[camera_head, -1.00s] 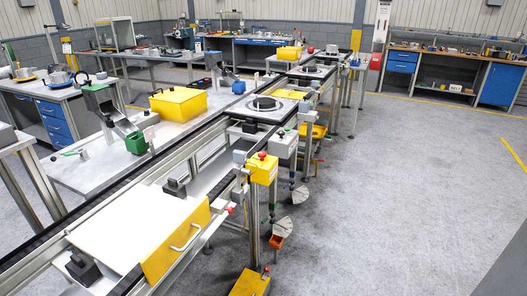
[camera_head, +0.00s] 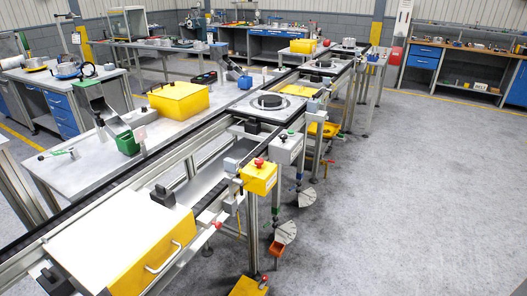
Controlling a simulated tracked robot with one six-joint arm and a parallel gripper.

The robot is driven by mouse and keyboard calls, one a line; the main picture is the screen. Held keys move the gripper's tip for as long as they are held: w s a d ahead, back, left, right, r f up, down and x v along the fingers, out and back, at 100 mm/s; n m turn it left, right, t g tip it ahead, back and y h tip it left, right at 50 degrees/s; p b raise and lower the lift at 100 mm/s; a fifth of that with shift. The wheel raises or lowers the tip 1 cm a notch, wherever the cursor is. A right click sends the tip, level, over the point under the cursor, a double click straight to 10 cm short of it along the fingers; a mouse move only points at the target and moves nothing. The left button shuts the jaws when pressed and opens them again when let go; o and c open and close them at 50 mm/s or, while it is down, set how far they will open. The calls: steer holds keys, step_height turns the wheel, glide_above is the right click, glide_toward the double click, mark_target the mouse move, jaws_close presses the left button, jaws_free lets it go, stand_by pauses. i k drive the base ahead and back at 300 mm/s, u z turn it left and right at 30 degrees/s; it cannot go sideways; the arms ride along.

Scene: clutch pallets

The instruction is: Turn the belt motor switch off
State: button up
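A yellow control box (camera_head: 259,178) with a red button (camera_head: 259,162) on top stands on a post at the right side of the conveyor line. A grey box (camera_head: 288,149) with a small green part on top is mounted just behind it. A red-tipped part (camera_head: 218,225) sticks out from the conveyor rail in front of the yellow box. I cannot tell which of these is the belt motor switch, nor its on or off position. My gripper is not in view.
The conveyor (camera_head: 200,210) runs from lower left to upper middle, carrying a round dark part on a plate (camera_head: 268,112). A white panel with a yellow handled front (camera_head: 160,262) is nearest. A yellow pedal-like box (camera_head: 248,287) stands on the floor. Floor at right is clear.

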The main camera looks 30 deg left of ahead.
mark_target(258, 162)
steer(key=z, duration=0.05)
steer(key=i, duration=2.5)
steer(key=u, duration=2.75)
